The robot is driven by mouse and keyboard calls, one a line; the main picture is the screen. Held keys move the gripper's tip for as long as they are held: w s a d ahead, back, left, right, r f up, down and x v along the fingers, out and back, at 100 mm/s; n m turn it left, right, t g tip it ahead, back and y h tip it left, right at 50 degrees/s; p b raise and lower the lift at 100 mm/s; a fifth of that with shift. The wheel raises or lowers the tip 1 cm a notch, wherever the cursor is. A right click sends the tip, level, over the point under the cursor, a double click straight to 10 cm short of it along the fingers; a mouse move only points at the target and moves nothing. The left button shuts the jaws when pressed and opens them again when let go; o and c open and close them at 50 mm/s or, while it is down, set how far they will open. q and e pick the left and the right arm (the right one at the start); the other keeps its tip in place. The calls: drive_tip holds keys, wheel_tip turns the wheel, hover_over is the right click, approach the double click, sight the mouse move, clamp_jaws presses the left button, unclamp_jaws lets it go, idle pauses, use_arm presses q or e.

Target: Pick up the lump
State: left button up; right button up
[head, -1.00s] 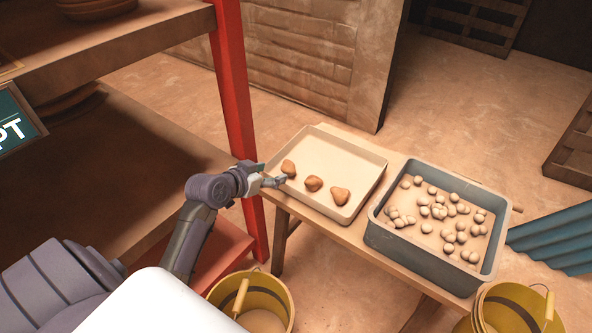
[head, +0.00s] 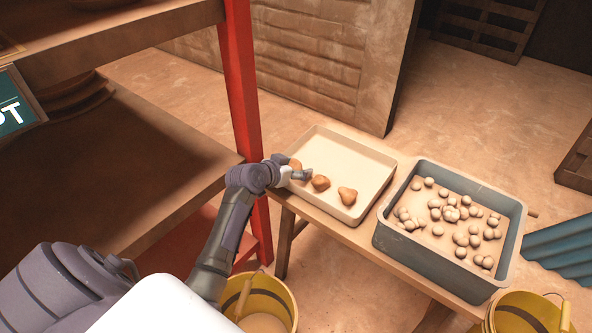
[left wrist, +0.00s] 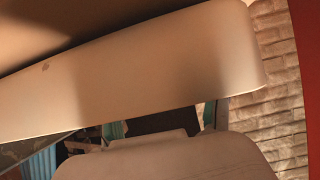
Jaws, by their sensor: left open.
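Three brown lumps lie in a row in a shallow cream tray (head: 362,165). The left lump (head: 294,163) is partly hidden by my left gripper (head: 302,172). The middle lump (head: 320,183) and the right lump (head: 347,196) are in clear view. My left gripper is open at the tray's left end, with its fingers by the left lump. I cannot tell whether they touch it. The left wrist view shows no lump that I can make out. My right gripper is not in view.
A grey bin (head: 440,275) of pale round balls stands right of the tray on the same wooden bench (head: 362,238). A red post (head: 240,80) and wooden shelves (head: 120,160) stand close on the left. Yellow buckets (head: 262,300) are below the bench.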

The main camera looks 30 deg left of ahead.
use_arm(q)
drive_tip(key=c, duration=1)
